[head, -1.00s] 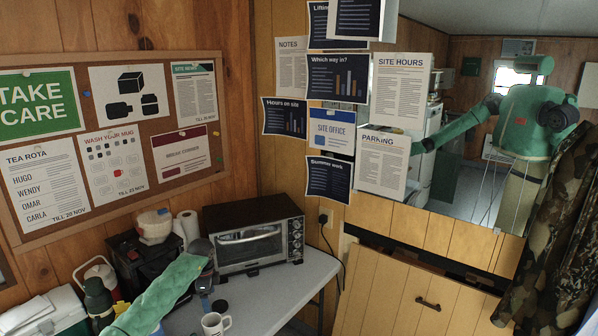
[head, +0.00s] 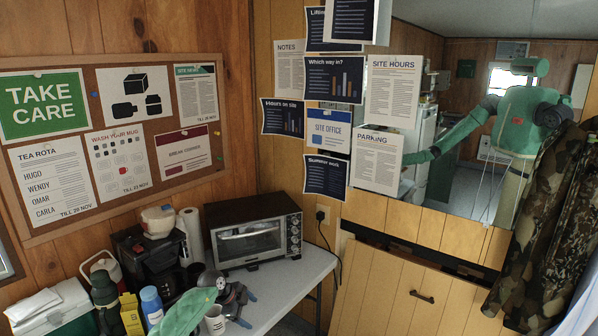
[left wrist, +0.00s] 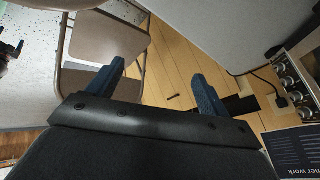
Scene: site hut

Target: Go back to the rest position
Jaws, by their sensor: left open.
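My left gripper (head: 244,306) is open and empty over the front of the white table, near the toaster oven. My green left arm comes in from the bottom of the head view and partly covers a white mug (head: 215,322). My right gripper is not in view.
The toaster oven (head: 254,232) stands at the back of the table (head: 290,283). A blue bottle (head: 151,304), a yellow carton (head: 131,315) and a coffee machine (head: 142,262) crowd its left. A folding chair (left wrist: 104,38) stands nearby. A mirror (head: 455,150) reflects me.

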